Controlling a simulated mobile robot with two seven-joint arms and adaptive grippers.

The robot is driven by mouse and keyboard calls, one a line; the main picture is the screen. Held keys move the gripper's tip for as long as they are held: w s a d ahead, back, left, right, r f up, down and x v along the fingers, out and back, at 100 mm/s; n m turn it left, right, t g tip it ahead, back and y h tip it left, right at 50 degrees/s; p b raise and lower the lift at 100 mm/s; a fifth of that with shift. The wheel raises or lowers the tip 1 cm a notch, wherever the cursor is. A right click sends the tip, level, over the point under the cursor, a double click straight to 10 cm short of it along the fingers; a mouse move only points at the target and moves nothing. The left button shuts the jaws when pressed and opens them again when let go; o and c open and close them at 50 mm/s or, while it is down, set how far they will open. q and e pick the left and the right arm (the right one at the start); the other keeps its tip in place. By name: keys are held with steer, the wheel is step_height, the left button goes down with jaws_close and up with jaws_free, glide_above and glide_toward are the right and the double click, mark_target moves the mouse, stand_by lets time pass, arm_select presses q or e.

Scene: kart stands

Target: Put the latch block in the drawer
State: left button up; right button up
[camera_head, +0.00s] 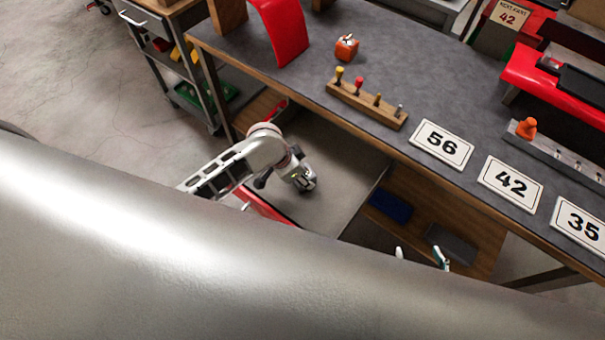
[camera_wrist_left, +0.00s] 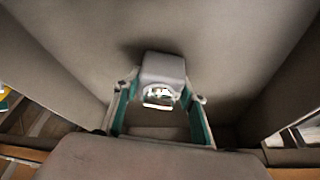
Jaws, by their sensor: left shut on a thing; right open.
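The drawer (camera_head: 335,165) is pulled out under the bench, with a grey inside and a red front (camera_head: 268,208). My left gripper (camera_head: 303,181) reaches in from the left over the open drawer, pointing down. In the left wrist view its teal-edged fingers (camera_wrist_left: 160,103) are shut on a grey block with a bright metal piece, the latch block (camera_wrist_left: 163,68). Grey drawer walls and floor surround it; I cannot tell whether the block touches the floor. My right gripper (camera_head: 422,256) is open and empty at the lower right, mostly hidden behind my own body.
A lower shelf (camera_head: 425,212) carries a blue item (camera_head: 390,205) and a dark grey item (camera_head: 452,243). A tool cart (camera_head: 215,125) stands at the left.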

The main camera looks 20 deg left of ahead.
arm_select(q)
steer(key=shift+f, duration=0.15)
steer(key=o, duration=1.2)
steer(key=shift+o, duration=0.2)
steer(key=shift+r, duration=0.25)
steer(key=v, duration=1.2)
steer(key=shift+s+f, duration=0.1)
steer(key=shift+s, duration=0.05)
